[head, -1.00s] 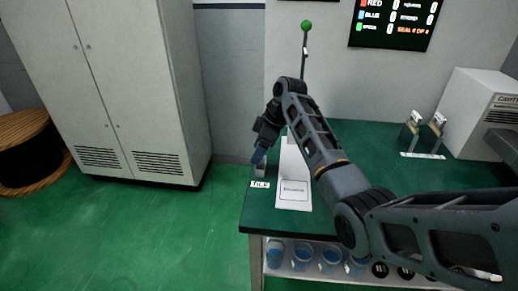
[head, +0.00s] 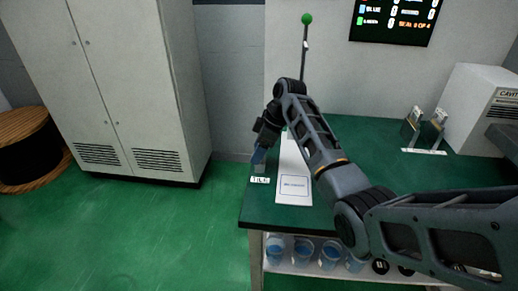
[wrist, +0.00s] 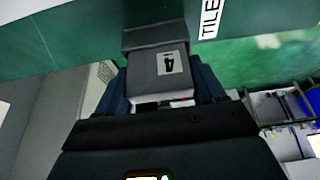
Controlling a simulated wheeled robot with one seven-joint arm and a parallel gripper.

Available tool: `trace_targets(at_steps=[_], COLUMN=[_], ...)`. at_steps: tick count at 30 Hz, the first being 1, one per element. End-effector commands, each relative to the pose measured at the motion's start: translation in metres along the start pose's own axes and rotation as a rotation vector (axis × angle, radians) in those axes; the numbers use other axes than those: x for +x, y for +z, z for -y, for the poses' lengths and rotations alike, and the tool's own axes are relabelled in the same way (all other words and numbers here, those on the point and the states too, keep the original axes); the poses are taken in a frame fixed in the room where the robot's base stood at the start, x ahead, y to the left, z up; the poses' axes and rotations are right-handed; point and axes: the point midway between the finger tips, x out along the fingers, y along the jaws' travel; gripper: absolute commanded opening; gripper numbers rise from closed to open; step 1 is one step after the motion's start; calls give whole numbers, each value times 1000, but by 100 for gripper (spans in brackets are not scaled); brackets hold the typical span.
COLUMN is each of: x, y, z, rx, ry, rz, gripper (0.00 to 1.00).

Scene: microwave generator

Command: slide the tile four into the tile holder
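Tile four (wrist: 158,72) is a grey block with a pale label marked 4, seen in the wrist view. My gripper (wrist: 160,98) has its blue fingers on both sides of the tile and is shut on it. The tile's far end meets a darker grey block (wrist: 152,36), which looks like the tile holder; I cannot tell whether the tile is inside it. In the head view my gripper (head: 259,156) points down at the table's left end, just behind a white TILE label (head: 260,180). The gripper hides most of the tile and holder there.
The green table (head: 225,222) has its left edge close to my gripper. A white board (head: 294,190) lies just right of it, partly under my arm. A thin pole with a green ball (head: 307,19) stands behind. Two small upright pieces (head: 424,127) stand farther right.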

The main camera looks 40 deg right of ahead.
Motion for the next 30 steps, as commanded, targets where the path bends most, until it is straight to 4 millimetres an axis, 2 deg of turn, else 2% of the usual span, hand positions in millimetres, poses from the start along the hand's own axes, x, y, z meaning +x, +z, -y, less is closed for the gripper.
trace_targets(at_steps=[1,9,19,30], x=[1,2,-4,-60], y=[1,1,1,1], z=[0,1,0,0], rx=[1,1,1,0], ry=[-2,-4,-1,-1], rz=[2,3,1,1], gripper=[73,98,98,98])
